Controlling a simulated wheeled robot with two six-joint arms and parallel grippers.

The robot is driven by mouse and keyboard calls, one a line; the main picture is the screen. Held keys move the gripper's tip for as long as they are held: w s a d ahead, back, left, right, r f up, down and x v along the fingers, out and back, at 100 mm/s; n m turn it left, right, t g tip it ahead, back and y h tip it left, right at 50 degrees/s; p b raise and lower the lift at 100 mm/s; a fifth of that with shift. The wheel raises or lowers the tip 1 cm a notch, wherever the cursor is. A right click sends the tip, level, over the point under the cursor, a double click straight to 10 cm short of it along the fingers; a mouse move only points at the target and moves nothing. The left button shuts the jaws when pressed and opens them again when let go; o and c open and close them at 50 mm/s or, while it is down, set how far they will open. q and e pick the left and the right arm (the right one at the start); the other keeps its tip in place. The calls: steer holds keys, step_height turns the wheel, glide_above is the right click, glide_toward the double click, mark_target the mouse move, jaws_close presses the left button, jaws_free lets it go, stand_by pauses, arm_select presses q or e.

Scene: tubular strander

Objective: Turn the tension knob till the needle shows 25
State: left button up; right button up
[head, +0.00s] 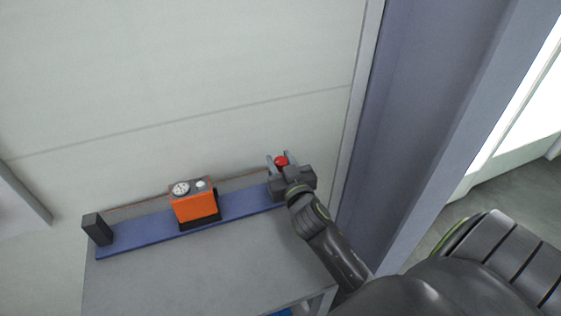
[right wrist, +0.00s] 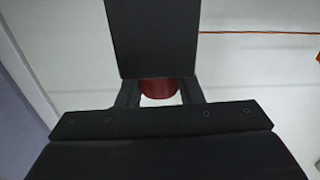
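An orange box (head: 194,207) stands on a blue rail (head: 150,234). On its top are a round white dial (head: 181,189) and a small pale round part (head: 200,184). The needle's reading is too small to make out. A red knob (head: 281,160) shows at the right end of the rail. My right gripper (head: 281,161) is at this knob, with one finger on each side. In the right wrist view the red knob (right wrist: 159,88) shows between the fingers, partly behind a dark block (right wrist: 152,40). Whether the fingers press on it is unclear. My left gripper is not in view.
The rail lies on a grey bench (head: 200,268) against a pale wall (head: 180,80). A dark end block (head: 97,229) stands at the rail's left end. A tall blue-grey column (head: 420,110) rises right of the bench. The bench front is clear.

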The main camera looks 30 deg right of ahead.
steer(key=o, duration=0.4)
steer(key=shift+s+a+f, duration=0.1)
steer(key=shift+s+a, duration=0.05)
steer(key=shift+s, duration=0.4)
steer(key=shift+v, duration=8.15)
